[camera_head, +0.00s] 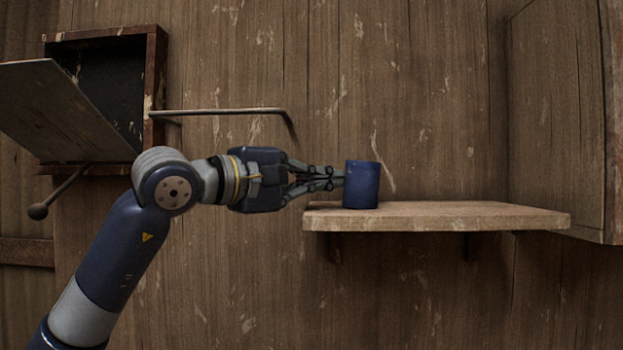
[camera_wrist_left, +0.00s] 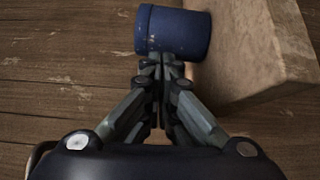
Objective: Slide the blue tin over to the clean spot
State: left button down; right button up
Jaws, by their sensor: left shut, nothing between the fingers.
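The blue tin (camera_head: 362,184) stands upright near the left end of the wooden shelf (camera_head: 450,216). My left gripper (camera_head: 341,177) is shut with nothing between its fingers. Its fingertips are at the left side of the tin, touching it or very close. In the left wrist view the tin (camera_wrist_left: 172,32) lies just ahead of the closed fingertips (camera_wrist_left: 160,62), with the shelf (camera_wrist_left: 250,50) to the right. I cannot make out a clean spot on the shelf top. My right gripper is not in view.
The shelf is bare to the right of the tin. A wooden cabinet (camera_head: 560,120) stands at the right end. A metal rail (camera_head: 220,111) sticks out above my left arm. An open wall box (camera_head: 110,80) with a lowered flap (camera_head: 60,110) is at the left.

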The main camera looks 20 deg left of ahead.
pick_arm(q)
jog(key=w+d, duration=0.1)
jog(key=d, duration=0.3)
jog(key=w+d, duration=0.1)
jog(key=d, duration=0.4)
jog(key=w+d+b, duration=0.1)
jog(key=d, duration=0.4)
jog(key=shift+a, duration=0.1)
